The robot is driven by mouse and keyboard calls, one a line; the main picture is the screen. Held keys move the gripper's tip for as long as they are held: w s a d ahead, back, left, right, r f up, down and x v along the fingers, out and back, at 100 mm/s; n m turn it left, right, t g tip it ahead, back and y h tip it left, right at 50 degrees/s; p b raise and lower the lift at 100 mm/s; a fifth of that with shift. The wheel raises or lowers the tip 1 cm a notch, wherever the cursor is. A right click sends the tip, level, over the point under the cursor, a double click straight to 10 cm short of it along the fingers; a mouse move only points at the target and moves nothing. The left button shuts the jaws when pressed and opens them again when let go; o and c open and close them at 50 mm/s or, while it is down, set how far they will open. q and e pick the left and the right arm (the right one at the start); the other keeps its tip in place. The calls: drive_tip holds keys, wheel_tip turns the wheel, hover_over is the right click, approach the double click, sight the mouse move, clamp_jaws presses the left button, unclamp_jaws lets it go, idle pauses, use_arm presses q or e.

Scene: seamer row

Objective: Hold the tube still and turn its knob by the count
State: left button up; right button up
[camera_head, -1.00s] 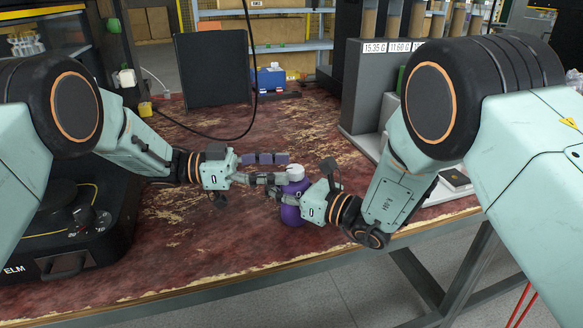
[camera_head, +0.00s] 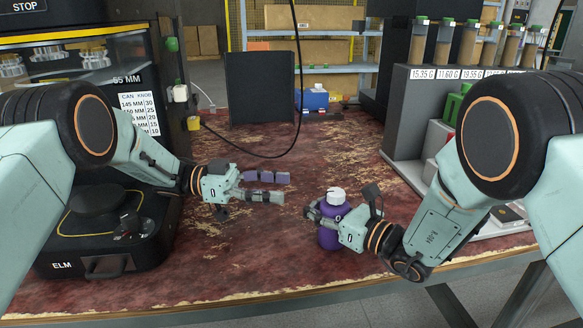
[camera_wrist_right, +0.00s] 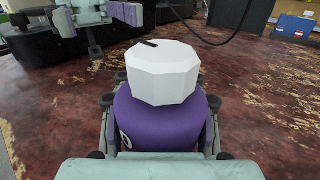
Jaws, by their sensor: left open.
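The tube is a purple rounded body (camera_head: 328,238) with a white faceted knob (camera_head: 336,195) on top, standing upright near the table's front edge. In the right wrist view the white knob (camera_wrist_right: 162,73) has a dark mark on its top, towards the left, above the purple body (camera_wrist_right: 165,122). My right gripper (camera_head: 318,212) has its fingers on both sides of the purple body, below the knob, and looks closed on it. Its fingertips are partly hidden. My left gripper (camera_head: 277,187) is open and empty, left of the knob and apart from it.
A black machine marked ELM (camera_head: 95,235) stands at left, below a chart headed CAN KNOB (camera_head: 140,110). A grey rack with weight labels (camera_head: 430,110) stands at right. A blue box (camera_head: 315,98) and a black panel (camera_head: 260,87) are at the back. The middle tabletop is clear.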

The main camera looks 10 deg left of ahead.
drive_tip(key=o, duration=0.8)
drive_tip(key=v, duration=1)
drive_tip(key=shift+s+d+r, duration=0.1)
drive_tip(key=shift+d, duration=0.15)
drive_tip(key=shift+s+d, duration=0.45)
drive_tip(key=shift+d, duration=0.1)
drive_tip(key=shift+s+d, duration=0.1)
